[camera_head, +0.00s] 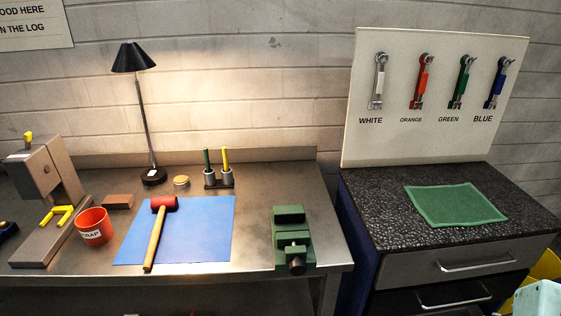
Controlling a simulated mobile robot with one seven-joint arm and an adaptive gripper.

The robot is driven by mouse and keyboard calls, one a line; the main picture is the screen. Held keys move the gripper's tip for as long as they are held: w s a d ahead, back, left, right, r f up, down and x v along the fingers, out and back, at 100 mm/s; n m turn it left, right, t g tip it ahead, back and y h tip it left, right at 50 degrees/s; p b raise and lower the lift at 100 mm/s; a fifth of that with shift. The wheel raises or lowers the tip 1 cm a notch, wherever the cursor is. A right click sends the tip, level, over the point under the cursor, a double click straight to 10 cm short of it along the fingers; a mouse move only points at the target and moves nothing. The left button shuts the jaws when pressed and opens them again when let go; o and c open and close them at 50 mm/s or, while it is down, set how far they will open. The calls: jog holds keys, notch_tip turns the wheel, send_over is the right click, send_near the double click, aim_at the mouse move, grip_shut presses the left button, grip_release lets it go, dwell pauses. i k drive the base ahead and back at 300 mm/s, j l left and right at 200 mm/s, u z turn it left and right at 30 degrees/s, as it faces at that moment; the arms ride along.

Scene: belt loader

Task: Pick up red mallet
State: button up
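The red mallet (155,232) lies on a blue mat (206,236) on the metal workbench (250,262). Its red head is at the far end, near the mat's back left part. Its wooden handle runs toward the front edge of the bench, slightly to the left. Nothing covers the mallet. My gripper is not in view.
Left of the mallet stand a red scrap cup (94,227), a brown block (118,202) and a grey machine (50,195). A black lamp (142,115) stands behind, beside a small round tin (181,181) and a pen holder (219,183). A green vise (291,236) stands right.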

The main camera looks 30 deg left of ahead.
aim_at(161, 205)
jog(key=k+l+u, duration=0.1)
jog(key=u, duration=2.1)
jog(key=i+j+z, duration=0.1)
jog(key=z, duration=0.25)
jog(key=j+z, duration=0.2)
jog(key=z, duration=0.15)
jog(key=i+j+z, duration=0.1)
jog(key=z, duration=0.25)
jog(key=j+z, duration=0.35)
jog(key=j, duration=0.5)
jog(key=j+z, duration=0.2)
jog(key=j, duration=1.4)
jog(key=j+z, duration=0.45)
jog(key=j, duration=0.45)
jog(key=i, duration=0.05)
